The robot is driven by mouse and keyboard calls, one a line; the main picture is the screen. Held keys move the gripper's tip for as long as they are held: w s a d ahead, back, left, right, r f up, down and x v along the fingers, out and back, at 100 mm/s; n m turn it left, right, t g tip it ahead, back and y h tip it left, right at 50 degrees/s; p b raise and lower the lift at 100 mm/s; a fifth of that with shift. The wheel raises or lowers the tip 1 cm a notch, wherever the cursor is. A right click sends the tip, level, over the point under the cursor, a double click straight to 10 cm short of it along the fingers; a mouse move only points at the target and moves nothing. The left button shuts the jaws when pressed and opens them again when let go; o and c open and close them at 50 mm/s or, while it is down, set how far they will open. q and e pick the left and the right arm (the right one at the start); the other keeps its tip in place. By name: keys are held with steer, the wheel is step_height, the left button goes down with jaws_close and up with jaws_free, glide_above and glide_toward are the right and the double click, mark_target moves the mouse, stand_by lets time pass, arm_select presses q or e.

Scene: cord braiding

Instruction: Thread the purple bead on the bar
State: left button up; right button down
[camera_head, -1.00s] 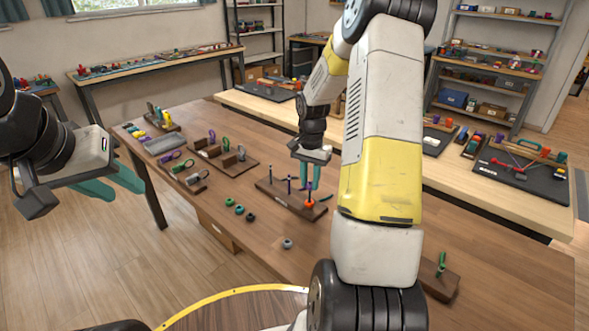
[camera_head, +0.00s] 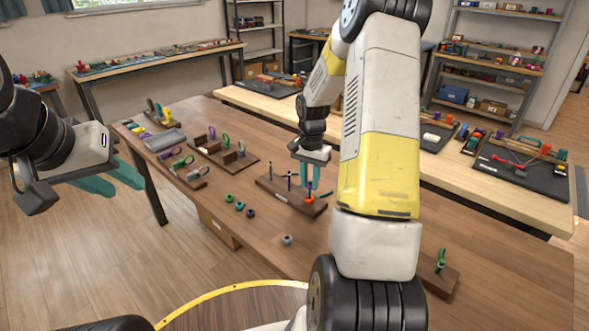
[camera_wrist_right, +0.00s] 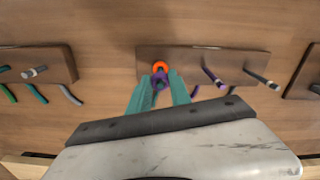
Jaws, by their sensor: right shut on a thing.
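The purple bead (camera_wrist_right: 161,79) is between the teal fingertips of my right gripper (camera_wrist_right: 160,92), which is shut on it. In the head view, purple also shows at the fingers of this gripper (camera_head: 306,173), over the wooden pegged board (camera_head: 273,191). An orange bead (camera_wrist_right: 160,67) sits low on the board, right beside the purple one in the wrist view. The bar at that spot is mostly hidden, so I cannot tell whether the purple bead is around it. My left gripper (camera_head: 118,180) is open and empty, off the table's left side.
Several loose dark and green beads (camera_head: 239,206) lie in front of the board. Other wooden holders (camera_head: 225,153) and a grey tray (camera_head: 163,141) are further left. A small block with a green piece (camera_head: 440,262) stands at the right. The front of the table is mostly clear.

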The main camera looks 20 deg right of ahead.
steer(key=c, duration=1.1)
jaws_free()
steer(key=o, duration=0.3)
steer(key=shift+r, duration=0.1)
steer(key=shift+r, duration=2.95)
